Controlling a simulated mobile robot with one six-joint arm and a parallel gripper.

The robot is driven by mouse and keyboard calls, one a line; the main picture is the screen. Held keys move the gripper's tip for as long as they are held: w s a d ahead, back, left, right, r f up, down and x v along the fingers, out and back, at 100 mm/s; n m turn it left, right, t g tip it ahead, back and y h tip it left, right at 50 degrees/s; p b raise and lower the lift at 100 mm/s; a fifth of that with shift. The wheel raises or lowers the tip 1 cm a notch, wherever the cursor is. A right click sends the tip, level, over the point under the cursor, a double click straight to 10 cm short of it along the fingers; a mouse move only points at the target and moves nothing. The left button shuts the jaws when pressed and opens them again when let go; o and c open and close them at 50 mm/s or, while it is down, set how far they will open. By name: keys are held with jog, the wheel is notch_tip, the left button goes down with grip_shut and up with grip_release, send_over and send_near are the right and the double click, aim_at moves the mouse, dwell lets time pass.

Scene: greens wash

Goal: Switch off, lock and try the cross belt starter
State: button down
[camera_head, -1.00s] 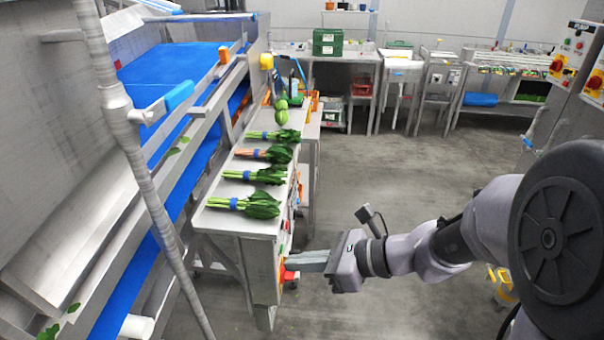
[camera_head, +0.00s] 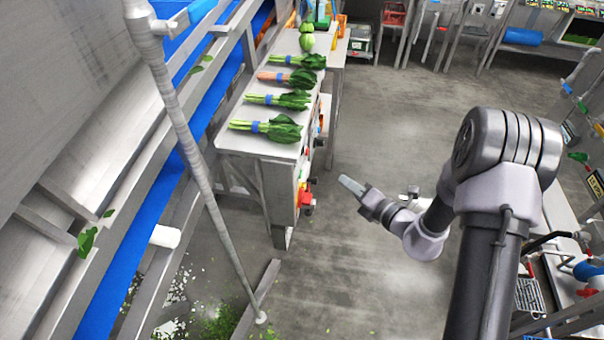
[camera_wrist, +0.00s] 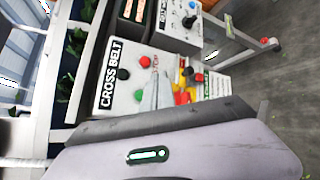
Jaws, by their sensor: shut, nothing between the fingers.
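The cross belt starter panel (camera_wrist: 128,82) is on the side of the bench, with a white "CROSS BELT" label (camera_wrist: 110,76). It has a red button (camera_wrist: 144,62), a green button (camera_wrist: 139,95) and a black button (camera_wrist: 123,74). A red and yellow switch (camera_wrist: 183,93) is beside them, partly behind my gripper; its handle position and any lock on it are unclear. In the head view the red switch part (camera_head: 305,198) shows small on the bench's right side. My gripper (camera_head: 346,183) is shut and empty, apart from the panel to its right. Its fingers also show in the wrist view (camera_wrist: 155,86).
The steel bench (camera_head: 240,142) carries several bunches of greens. A similar control panel (camera_wrist: 178,24) is further along its side. A leaning pole (camera_head: 190,150) stands at left by the blue belt (camera_head: 130,270). The floor (camera_head: 390,120) around my gripper is mostly clear.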

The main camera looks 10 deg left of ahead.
jog(key=a, duration=0.8)
jog(key=shift+a, duration=0.25)
jog(key=shift+w, duration=0.1)
dwell(1.6)
jog(key=shift+a, duration=0.4)
jog(key=shift+a+p, duration=0.35)
jog(key=shift+a, duration=0.1)
dwell(0.5)
dwell(0.3)
jog(key=shift+d, duration=0.85)
jog(key=d, duration=0.5)
